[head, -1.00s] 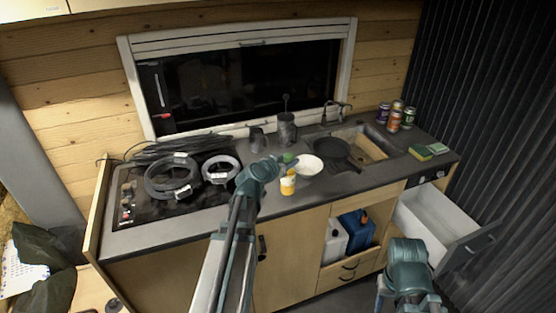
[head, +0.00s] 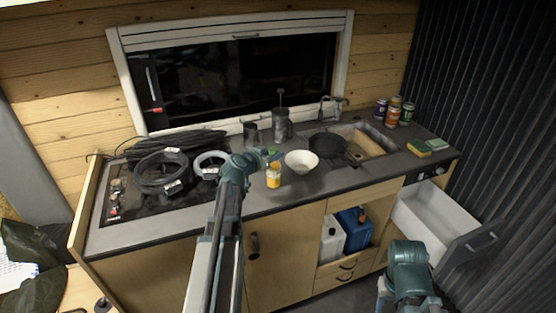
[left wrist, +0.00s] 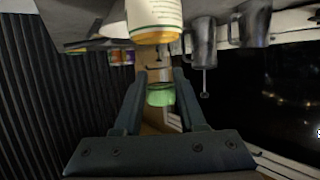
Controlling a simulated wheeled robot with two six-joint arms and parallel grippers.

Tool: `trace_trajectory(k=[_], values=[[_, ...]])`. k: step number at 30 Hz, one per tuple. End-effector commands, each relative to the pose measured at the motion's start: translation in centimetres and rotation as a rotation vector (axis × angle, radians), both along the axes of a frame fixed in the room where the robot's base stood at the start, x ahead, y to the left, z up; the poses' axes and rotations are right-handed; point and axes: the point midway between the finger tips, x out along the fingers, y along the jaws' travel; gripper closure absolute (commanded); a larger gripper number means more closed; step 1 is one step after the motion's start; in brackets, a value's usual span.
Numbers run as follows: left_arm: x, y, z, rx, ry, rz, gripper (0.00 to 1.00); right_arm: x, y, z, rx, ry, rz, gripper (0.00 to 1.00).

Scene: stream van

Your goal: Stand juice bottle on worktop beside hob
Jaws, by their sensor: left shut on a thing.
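The juice bottle (head: 274,177) has a white label, orange juice and a green cap. It is upright over the worktop (head: 255,203), right of the hob (head: 129,208) and left of a white bowl. I cannot tell whether its base touches the worktop. My left gripper (head: 268,158) is shut on its upper part. The left wrist view is upside down and shows the label (left wrist: 155,14) at the top and the green cap (left wrist: 160,96) between the fingers of the left gripper (left wrist: 163,82). My right arm shows at lower right, but its fingers do not.
Coiled black cables (head: 163,173) lie on the hob. The white bowl (head: 301,161), a dark pan (head: 327,149) and metal mugs (head: 281,125) are close to the bottle. Cans (head: 393,114) and sponges (head: 419,148) are at right. A drawer (head: 432,225) stands open below.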

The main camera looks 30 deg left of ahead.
Motion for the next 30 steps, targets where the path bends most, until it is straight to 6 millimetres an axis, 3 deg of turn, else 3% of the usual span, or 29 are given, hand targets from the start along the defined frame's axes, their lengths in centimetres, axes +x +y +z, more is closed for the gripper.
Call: trace_trajectory(k=[11, 12, 16, 27, 30], values=[[0.0, 0.1, -0.5, -0.001, -0.001, 0.000, 1.00, 0.0, 0.0, -0.5, 0.000, 0.000, 0.000, 0.50], [0.0, 0.1, -0.3, 0.000, 0.000, 0.000, 0.55, 0.0, 0.0, -0.3, 0.000, 0.000, 0.000, 0.50], [-0.1, 0.1, -0.3, 0.000, 0.000, 0.000, 0.31, 0.0, 0.0, -0.3, 0.000, 0.000, 0.000, 0.50], [0.0, 0.1, 0.2, -0.001, 0.000, 0.000, 0.30, 0.0, 0.0, 0.2, 0.000, 0.000, 0.000, 0.50], [-1.5, 0.0, 0.7, -0.002, 0.000, 0.002, 0.30, 0.0, 0.0, 0.7, 0.000, 0.000, 0.000, 0.50]])
